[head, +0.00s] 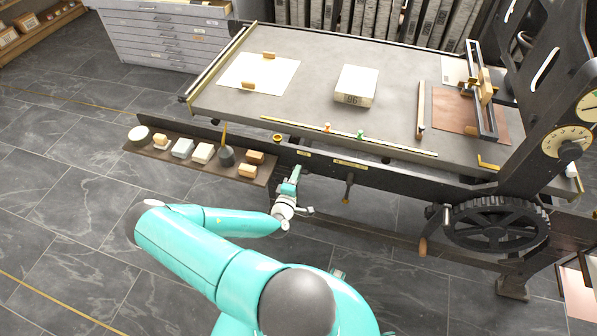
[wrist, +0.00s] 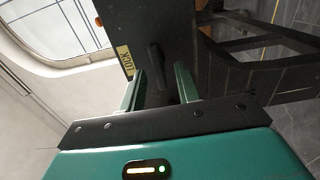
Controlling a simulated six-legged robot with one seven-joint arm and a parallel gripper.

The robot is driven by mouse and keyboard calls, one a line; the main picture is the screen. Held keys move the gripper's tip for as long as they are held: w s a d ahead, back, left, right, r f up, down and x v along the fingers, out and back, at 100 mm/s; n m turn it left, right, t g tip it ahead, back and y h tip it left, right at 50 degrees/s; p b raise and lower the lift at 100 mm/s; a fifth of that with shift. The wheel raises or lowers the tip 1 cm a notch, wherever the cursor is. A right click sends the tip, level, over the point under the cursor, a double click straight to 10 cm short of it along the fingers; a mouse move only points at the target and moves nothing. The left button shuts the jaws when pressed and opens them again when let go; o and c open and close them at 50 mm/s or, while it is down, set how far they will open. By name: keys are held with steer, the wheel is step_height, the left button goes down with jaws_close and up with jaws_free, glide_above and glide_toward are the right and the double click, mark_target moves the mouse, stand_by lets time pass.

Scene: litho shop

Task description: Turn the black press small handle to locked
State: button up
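In the wrist view, a small black handle (wrist: 155,58) stands on the dark side of the press, beside a yellow label (wrist: 125,60) that reads LOCK. My gripper (wrist: 160,75) is open, with its two green fingers apart and the handle's near end lying between their tips in the picture. I cannot tell whether either finger touches it. In the head view, my gripper (head: 293,180) is at the front beam of the black press (head: 390,178). The small handle cannot be made out there; my gripper seems to cover it.
A knob on a stem (head: 348,188) hangs from the beam to the right. Further right are a crank grip (head: 423,246) and a toothed wheel (head: 495,226). A shelf (head: 137,150) with small blocks juts out at left. A stone (head: 356,84) lies on the bed. Floor is clear at left.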

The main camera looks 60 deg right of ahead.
steer(key=s+a, duration=0.2)
steer(key=a, duration=0.9)
steer(key=shift+a, duration=0.15)
steer(key=shift+w, duration=0.1)
